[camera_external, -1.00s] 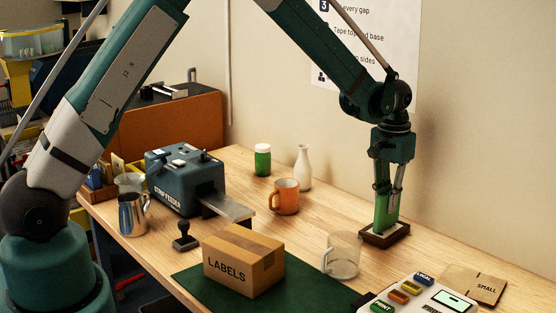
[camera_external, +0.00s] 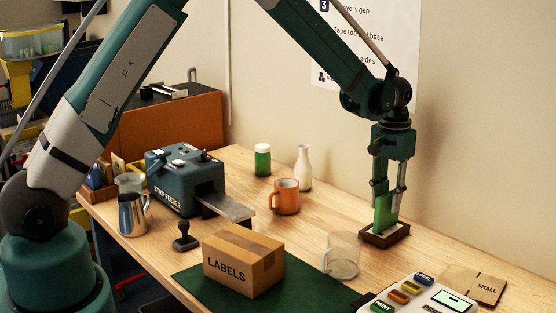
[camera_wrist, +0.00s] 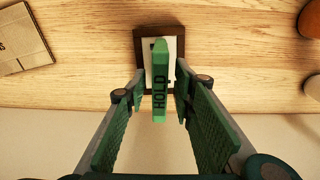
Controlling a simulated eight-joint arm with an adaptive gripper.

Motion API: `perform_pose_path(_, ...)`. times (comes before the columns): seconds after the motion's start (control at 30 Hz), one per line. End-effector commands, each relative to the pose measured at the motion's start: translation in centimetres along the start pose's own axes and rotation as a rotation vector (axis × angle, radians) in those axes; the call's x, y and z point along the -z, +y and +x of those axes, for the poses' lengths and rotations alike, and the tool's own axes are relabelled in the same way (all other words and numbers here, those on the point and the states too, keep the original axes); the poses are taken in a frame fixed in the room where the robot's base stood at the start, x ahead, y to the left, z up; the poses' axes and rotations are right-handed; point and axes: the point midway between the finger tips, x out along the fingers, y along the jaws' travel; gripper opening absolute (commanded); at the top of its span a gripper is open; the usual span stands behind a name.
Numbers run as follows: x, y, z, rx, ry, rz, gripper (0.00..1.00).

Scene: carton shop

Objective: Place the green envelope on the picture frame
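The green envelope (camera_external: 384,212) stands roughly upright on the picture frame (camera_external: 375,240), which lies flat on the table with a dark brown rim and a pale inside. In the wrist view the envelope (camera_wrist: 160,82), marked HOLD, shows as a narrow green block over the frame (camera_wrist: 157,32). My gripper (camera_external: 388,200) is low over the frame with its fingers on both sides of the envelope. In the wrist view the fingers of my gripper (camera_wrist: 161,92) are spread, with gaps to the envelope. The envelope's lower end is partly hidden.
A clear glass mug (camera_external: 342,256) stands left of the frame. A label machine (camera_external: 420,297) and flat SMALL carton (camera_external: 474,285) lie in front and to the right. An orange mug (camera_external: 285,197) and white bottle (camera_external: 304,168) stand further left. The wall is close behind.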

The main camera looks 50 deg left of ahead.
Motion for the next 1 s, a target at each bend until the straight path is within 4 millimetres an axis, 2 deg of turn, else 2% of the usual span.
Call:
perform_pose_path(0.17,0.0,0.0,-2.0,0.0,0.0,0.0,0.26)
perform_pose_path(0.6,0.0,0.0,-8.8,0.0,0.0,0.0,0.26)
perform_pose_path(0.8,0.0,0.0,-10.6,0.0,0.0,0.0,0.26)
perform_pose_path(1.0,0.0,0.0,-11.2,0.0,0.0,0.0,0.26)
